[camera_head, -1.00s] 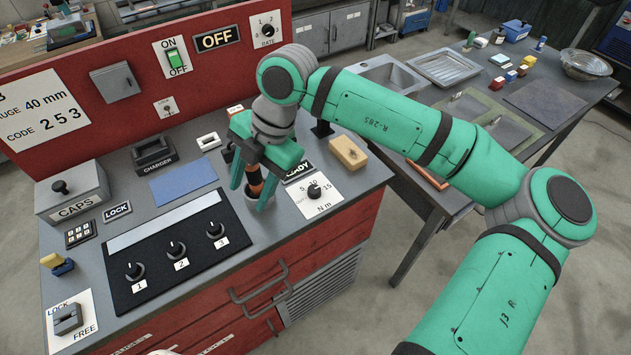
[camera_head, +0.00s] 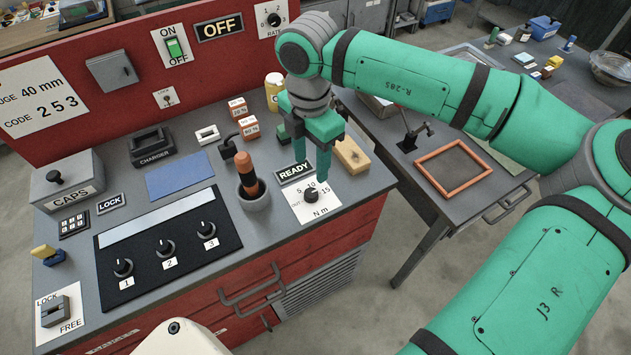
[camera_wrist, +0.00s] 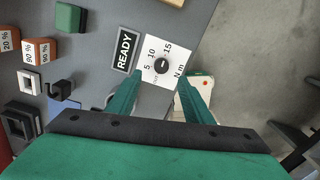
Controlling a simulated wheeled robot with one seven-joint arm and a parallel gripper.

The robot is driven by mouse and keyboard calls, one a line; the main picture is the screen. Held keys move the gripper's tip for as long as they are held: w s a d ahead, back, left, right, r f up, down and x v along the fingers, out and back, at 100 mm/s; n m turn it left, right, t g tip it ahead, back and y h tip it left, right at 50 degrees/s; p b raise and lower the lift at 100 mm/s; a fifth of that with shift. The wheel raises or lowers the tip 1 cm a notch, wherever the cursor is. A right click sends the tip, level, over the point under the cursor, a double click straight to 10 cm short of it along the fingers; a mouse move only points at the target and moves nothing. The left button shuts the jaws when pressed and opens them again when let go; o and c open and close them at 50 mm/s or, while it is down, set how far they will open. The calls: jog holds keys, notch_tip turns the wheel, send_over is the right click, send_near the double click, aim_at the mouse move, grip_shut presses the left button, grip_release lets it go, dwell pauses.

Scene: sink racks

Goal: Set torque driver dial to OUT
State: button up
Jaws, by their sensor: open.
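The torque dial (camera_head: 312,195) is a small black knob on a white plate marked 5, 10, 15 and N m, with a small OUT mark at its left. It also shows in the wrist view (camera_wrist: 162,65); I cannot surely read where its pointer stands. My gripper (camera_head: 313,170) is open and empty, pointing down above the dial. In the wrist view my two fingers (camera_wrist: 162,85) lie on either side of the dial's line, apart from it. The orange-handled driver (camera_head: 248,180) stands in a dark cup (camera_head: 255,203) left of the dial.
A READY sign (camera_head: 295,172) lies just behind the plate. A tan block (camera_head: 351,155) is behind and right of the dial. A black panel with three knobs (camera_head: 168,246) lies at the left. The bench's right edge is close to the plate.

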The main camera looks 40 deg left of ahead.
aim_at(311, 193)
jog(key=f, duration=0.8)
jog(key=shift+s+d+f, duration=0.1)
jog(key=shift+s+d, duration=0.15)
jog(key=shift+s, duration=0.15)
jog(key=shift+a+f, duration=0.1)
jog(key=shift+f, duration=0.55)
jog(key=shift+c, duration=0.5)
jog(key=shift+w, duration=0.1)
jog(key=c, duration=1)
